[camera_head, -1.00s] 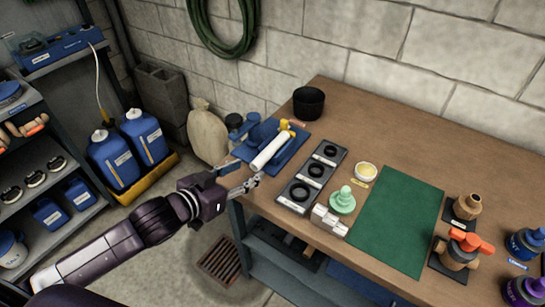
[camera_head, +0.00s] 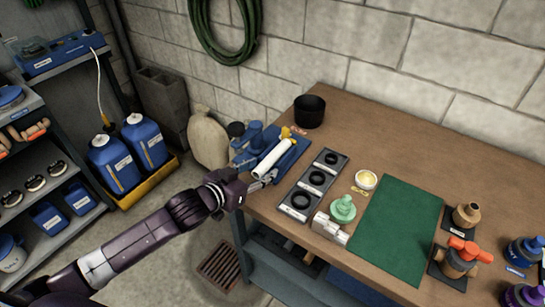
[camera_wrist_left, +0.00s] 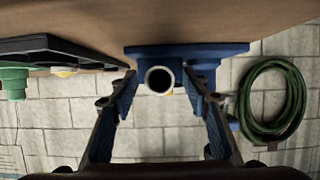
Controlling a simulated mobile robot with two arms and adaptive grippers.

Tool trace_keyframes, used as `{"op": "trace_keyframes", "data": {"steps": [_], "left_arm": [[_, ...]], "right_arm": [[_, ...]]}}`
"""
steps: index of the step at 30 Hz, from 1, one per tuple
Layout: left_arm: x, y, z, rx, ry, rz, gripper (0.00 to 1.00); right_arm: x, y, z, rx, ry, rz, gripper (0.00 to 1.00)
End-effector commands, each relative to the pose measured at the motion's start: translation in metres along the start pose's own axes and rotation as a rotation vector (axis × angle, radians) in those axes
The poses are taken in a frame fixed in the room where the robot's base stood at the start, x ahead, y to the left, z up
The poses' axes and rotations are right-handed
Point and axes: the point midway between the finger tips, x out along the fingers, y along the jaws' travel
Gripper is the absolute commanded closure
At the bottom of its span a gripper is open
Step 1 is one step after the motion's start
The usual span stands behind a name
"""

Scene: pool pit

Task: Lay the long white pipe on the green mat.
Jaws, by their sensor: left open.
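The long white pipe (camera_head: 272,159) lies in a blue holder (camera_head: 292,152) at the left end of the workbench. In the left wrist view its round open end (camera_wrist_left: 159,79) faces me, between the fingers but farther away. My left gripper (camera_head: 270,178) is open at the pipe's near end; it also shows in the left wrist view (camera_wrist_left: 165,100), with a finger on each side of the pipe. I cannot tell whether a finger touches it. The green mat (camera_head: 397,230) lies flat and bare on the bench. My right gripper is not in view.
A black tray with several rings (camera_head: 310,183), a white block (camera_head: 329,229), a green knob-shaped part (camera_head: 343,209) and a small yellow-filled cup (camera_head: 366,180) stand between holder and mat. Brass valves (camera_head: 458,258) stand right of the mat. A black pot (camera_head: 309,111) stands behind.

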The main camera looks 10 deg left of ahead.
Motion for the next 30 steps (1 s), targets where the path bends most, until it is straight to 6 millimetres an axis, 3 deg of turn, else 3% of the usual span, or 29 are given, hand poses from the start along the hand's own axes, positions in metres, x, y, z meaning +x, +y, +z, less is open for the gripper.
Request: {"op": "trace_keyframes", "data": {"steps": [3, 15, 24, 30], "left_arm": [[0.000, 0.000, 0.000, 0.000, 0.000, 0.000, 0.58], [-0.001, 0.000, 0.001, 0.000, -0.001, -0.001, 1.00], [-0.001, 0.000, -0.002, 0.001, 0.000, 0.000, 1.00], [-0.007, 0.000, -0.017, 0.001, 0.003, 0.000, 1.00]], "right_arm": [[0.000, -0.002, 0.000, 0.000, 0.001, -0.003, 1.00], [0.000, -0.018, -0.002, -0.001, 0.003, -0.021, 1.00], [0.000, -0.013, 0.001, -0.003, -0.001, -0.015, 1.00], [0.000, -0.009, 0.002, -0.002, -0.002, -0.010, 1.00]]}}
